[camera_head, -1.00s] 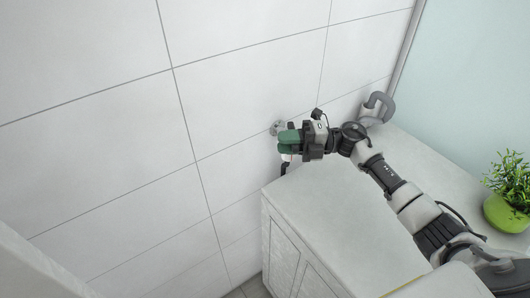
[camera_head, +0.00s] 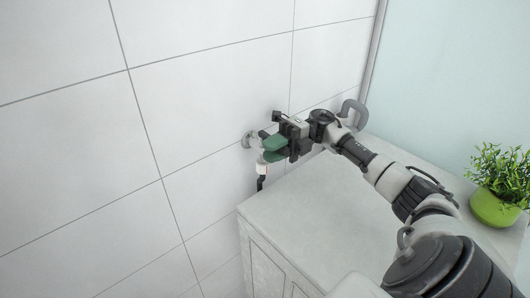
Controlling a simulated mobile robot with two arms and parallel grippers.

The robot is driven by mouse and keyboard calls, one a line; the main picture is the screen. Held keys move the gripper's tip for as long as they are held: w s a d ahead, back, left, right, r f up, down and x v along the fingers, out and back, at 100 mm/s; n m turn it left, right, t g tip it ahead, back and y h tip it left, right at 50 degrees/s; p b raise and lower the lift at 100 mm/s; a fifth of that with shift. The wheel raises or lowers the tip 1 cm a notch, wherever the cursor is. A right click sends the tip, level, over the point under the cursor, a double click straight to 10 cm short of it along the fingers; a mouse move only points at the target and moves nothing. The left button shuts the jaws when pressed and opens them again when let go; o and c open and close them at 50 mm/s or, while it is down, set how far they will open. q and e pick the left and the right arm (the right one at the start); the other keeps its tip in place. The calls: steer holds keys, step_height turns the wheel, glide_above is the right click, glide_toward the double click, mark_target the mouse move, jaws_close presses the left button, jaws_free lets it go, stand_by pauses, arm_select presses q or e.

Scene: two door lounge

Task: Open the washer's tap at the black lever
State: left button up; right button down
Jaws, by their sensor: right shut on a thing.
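The washer's tap (camera_head: 249,139) sticks out of the tiled wall, with a round grey flange at its root. Its lower outlet, white and red with a black end, hangs below my fingers. My right gripper (camera_head: 272,149) has green fingertips and reaches in from the right, above the back left corner of the counter. It is shut on the tap's black lever, which is mostly hidden by the fingers. A small dark part shows just left of the fingertips. The left gripper is not in view.
A pale counter (camera_head: 325,215) over a white cabinet lies below my right arm. A grey bent pipe (camera_head: 353,111) stands by the wall, behind the arm. A plant in a green pot (camera_head: 494,208) stands at the right. The left of the picture is bare tiled wall (camera_head: 70,150).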

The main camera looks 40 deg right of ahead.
steer(key=c, duration=1)
jaws_free()
steer(key=shift+o, duration=0.2)
steer(key=d+b, duration=0.3)
steer(key=d, duration=0.8)
steer(key=shift+s, duration=0.2)
steer(key=shift+a+f, duration=0.1)
steer(key=shift+a, duration=0.05)
